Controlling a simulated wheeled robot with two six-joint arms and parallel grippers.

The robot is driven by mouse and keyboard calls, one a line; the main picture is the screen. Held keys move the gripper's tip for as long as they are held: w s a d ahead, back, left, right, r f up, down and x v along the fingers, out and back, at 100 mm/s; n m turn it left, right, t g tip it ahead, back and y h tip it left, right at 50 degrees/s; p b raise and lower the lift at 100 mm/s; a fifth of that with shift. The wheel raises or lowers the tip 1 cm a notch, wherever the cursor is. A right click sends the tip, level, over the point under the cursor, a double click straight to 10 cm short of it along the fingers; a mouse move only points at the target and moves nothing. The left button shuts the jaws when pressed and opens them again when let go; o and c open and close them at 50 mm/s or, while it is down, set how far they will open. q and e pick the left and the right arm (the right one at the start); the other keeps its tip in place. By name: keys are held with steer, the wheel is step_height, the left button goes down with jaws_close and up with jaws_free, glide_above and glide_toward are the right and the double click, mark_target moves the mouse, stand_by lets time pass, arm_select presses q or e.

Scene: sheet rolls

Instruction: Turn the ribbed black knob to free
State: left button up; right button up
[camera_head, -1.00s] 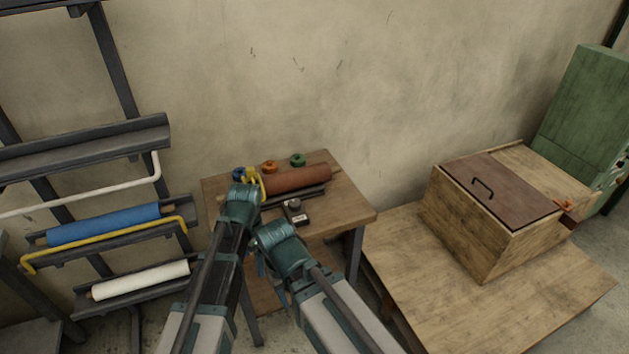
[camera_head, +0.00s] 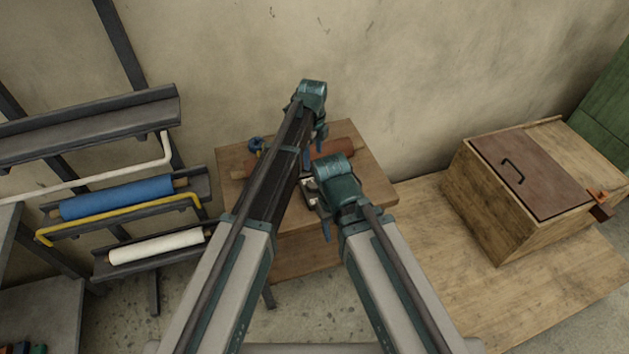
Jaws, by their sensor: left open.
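I cannot make out a ribbed black knob in this view. A small dark device with a pale face (camera_head: 309,188) sits on the small wooden table (camera_head: 375,180), mostly covered by my arms; any knob on it is too small or hidden. My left gripper (camera_head: 313,150) is over the table, in front of the red-brown roll (camera_head: 342,147), pointing down and open. Its wrist stands high against the wall. My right gripper (camera_head: 320,222) points down by the table's front, beside the device; its fingers are partly hidden by its wrist.
A rack with a blue roll (camera_head: 118,197) and a white roll (camera_head: 155,246) stands at left. A blue ring (camera_head: 255,145) sits at the table's back left. A wooden box with a brown lid (camera_head: 530,172) stands on a low platform (camera_head: 440,240) at right.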

mark_target(313, 183)
arm_select(q)
step_height(313, 183, down, 13)
steer(key=b, duration=1.3)
steer(key=shift+f, duration=0.2)
steer(key=c, duration=1.4)
